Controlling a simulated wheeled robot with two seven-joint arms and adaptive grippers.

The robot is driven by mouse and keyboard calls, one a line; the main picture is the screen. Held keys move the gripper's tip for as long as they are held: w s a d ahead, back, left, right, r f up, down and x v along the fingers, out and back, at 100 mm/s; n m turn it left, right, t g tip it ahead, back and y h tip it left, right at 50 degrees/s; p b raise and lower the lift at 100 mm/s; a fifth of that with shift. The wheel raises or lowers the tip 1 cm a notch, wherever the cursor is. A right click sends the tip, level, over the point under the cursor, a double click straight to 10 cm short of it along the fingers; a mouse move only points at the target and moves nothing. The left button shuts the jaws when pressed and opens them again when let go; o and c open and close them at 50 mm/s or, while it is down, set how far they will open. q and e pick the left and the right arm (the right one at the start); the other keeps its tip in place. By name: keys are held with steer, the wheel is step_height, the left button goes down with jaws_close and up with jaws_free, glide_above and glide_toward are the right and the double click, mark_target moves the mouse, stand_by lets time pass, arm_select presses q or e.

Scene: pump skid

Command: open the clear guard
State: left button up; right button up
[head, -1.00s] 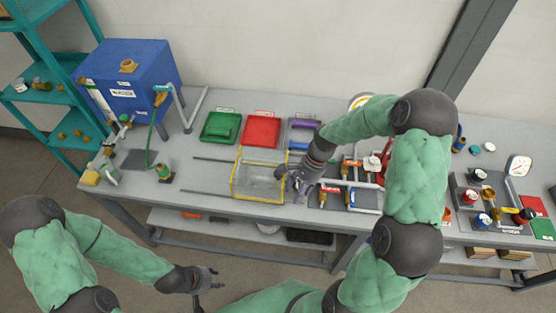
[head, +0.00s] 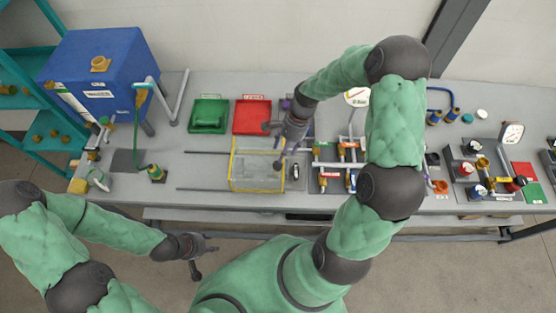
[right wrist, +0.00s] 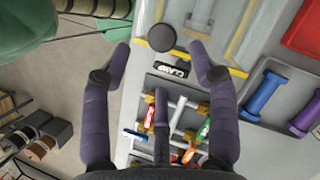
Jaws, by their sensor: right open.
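The clear guard (head: 257,183) is a see-through box with a yellow frame on the grey bench, between two dark rails that run left. Its yellow edge (right wrist: 207,60) also shows in the right wrist view. My right gripper (head: 273,146) is over the guard's right part in the head view. In the right wrist view my right gripper (right wrist: 158,52) is open and empty, with a round black knob (right wrist: 162,37) between and beyond its fingertips. I cannot tell whether it touches anything. My left gripper (head: 206,258) is open and empty, in front of the bench.
Green (head: 209,114) and red (head: 252,116) trays stand behind the guard. A blue tank (head: 95,75) stands at the left. Pipes with coloured valves (head: 343,153) are close on the guard's right.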

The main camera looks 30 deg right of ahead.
mark_target(278, 164)
steer(key=x, duration=0.6)
steer(key=shift+w+a+f, duration=0.1)
steer(key=shift+a+f, duration=0.05)
steer(key=shift+f, duration=0.15)
jaws_close()
